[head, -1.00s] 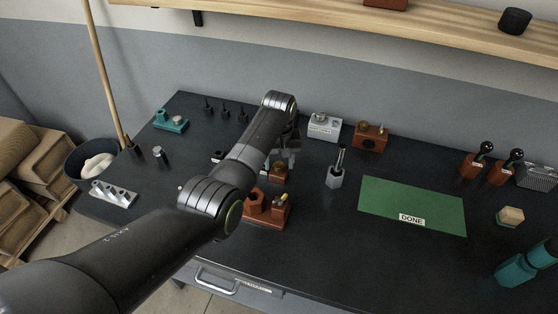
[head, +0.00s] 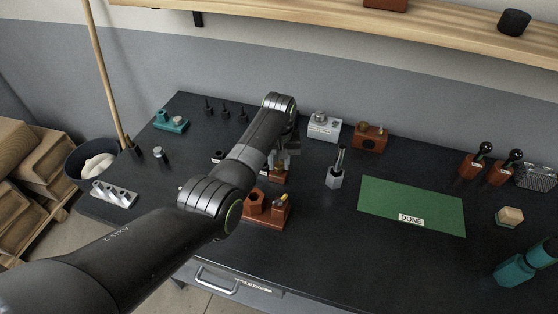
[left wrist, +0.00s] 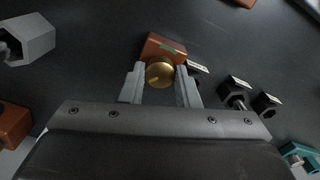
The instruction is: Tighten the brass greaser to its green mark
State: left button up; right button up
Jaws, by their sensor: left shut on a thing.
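The brass greaser (left wrist: 159,74) is a round brass cap at a small red-brown block (left wrist: 153,47) in the left wrist view. A green mark (left wrist: 168,49) lies on the block's top, just beyond the cap. A faint line shows on the cap, away from the green mark; its exact direction is hard to read. My left gripper (left wrist: 160,80) is shut on the cap, one grey finger on each side. In the head view my left gripper (head: 284,158) points down over the block (head: 279,178), and my arm hides part of the area. My right gripper is not in view.
A red-brown holder (head: 268,218) stands close in front of the block. A grey hex holder (head: 334,178) stands to the right, before the green DONE mat (head: 410,200). A grey block (head: 323,128) and a red-brown block (head: 370,137) stand behind.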

pick_arm(q)
jog(key=m+p, duration=0.1)
jog(key=m, duration=0.1)
jog(key=shift+r+m+p, duration=0.2)
jog(key=shift+m+p, duration=0.15)
jog(key=shift+m, duration=0.05)
jog(key=m+p, duration=0.1)
jog(key=m, duration=0.2)
jog(key=shift+m, duration=0.3)
jog(key=m+p, duration=0.1)
jog(key=m, duration=0.2)
jog(key=shift+m, duration=0.4)
jog(key=m, duration=0.3)
jog(key=shift+f+m+p, duration=0.1)
jog(key=shift+m+p, duration=0.2)
jog(key=shift+p, duration=0.1)
jog(key=m, duration=0.3)
jog(key=shift+m, duration=0.3)
jog(key=m, duration=0.3)
jog(key=shift+m+p, duration=0.3)
jog(key=shift+p, duration=0.05)
jog(key=m, duration=0.3)
jog(key=shift+m, duration=2)
